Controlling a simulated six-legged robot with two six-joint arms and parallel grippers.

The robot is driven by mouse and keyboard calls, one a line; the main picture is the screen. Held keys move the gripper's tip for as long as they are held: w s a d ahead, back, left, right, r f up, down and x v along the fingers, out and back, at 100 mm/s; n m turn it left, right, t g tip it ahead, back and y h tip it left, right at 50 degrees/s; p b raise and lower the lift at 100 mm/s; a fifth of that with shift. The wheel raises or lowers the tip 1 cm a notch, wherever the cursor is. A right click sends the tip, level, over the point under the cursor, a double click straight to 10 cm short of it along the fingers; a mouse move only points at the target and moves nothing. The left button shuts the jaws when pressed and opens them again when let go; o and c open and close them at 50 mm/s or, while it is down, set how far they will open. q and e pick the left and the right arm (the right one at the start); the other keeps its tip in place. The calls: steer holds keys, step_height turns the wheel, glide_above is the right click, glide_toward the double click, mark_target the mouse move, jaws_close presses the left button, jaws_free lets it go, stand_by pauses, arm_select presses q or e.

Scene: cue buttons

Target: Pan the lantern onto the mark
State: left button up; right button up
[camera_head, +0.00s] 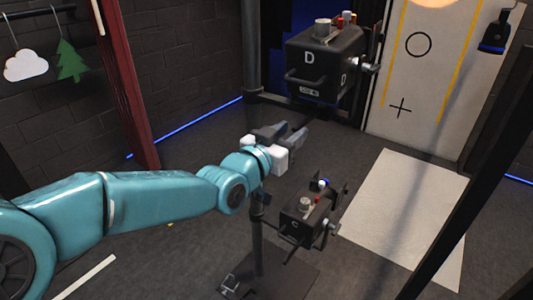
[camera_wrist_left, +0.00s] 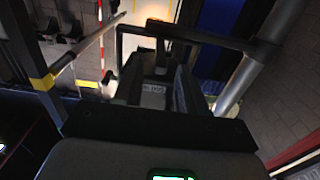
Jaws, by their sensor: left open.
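A black lantern box lettered D (camera_head: 325,65) is mounted high on a stand pole (camera_head: 251,60), with a bar handle (camera_head: 303,79) at its front left. A smaller black box lettered C (camera_head: 300,222) sits lower on the stand. A white panel (camera_head: 415,75) bears a circle mark (camera_head: 418,44) and a cross mark (camera_head: 400,107). A warm light spot (camera_head: 433,2) lies at the panel's top edge. My left gripper (camera_head: 298,137) is open and empty, below box D. In the left wrist view, a dark bar (camera_wrist_left: 190,36) crosses beyond the fingers (camera_wrist_left: 165,95). My right gripper is not shown.
A white sheet (camera_head: 405,215) lies on the floor at right. A dark red post (camera_head: 127,80) stands at left, near a hanging cloud (camera_head: 25,65) and tree (camera_head: 72,62). A dark slanted post (camera_head: 475,180) crosses the right side. A small black device (camera_head: 492,35) hangs top right.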

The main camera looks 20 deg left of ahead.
arm_select(q)
steer(key=v, duration=1)
steer(key=shift+s+b, duration=0.2)
steer(key=shift+b, duration=0.15)
